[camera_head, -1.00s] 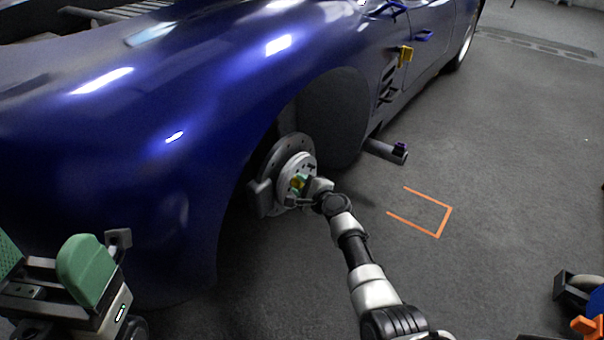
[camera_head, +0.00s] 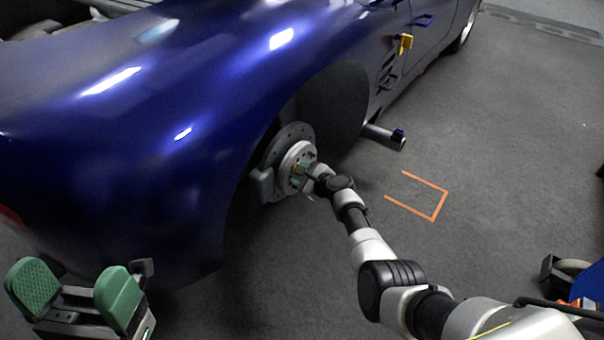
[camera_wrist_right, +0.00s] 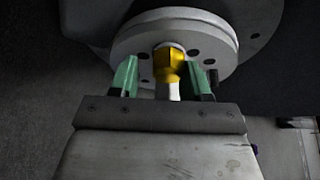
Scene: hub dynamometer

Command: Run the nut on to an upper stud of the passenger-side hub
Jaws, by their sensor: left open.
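The passenger-side hub (camera_head: 293,158), a pale disc, sits in the front wheel arch of the blue car; it also shows in the wrist view (camera_wrist_right: 130,47). A gold nut (camera_wrist_right: 171,66) is in front of the hub face in the wrist view, with a pale cylinder below it. My right gripper (camera_wrist_right: 160,78) has its green fingertips on either side of the nut, with a clear gap on the left. How far the nut is on a stud is hidden. My left gripper (camera_head: 80,290) is open and empty at the lower left.
The blue car body (camera_head: 130,120) fills the left, close to my left gripper. An orange floor marking (camera_head: 440,203) lies right of my right arm. A grey cylindrical bar (camera_head: 383,136) sticks out beyond the hub. Floor around the marking is clear.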

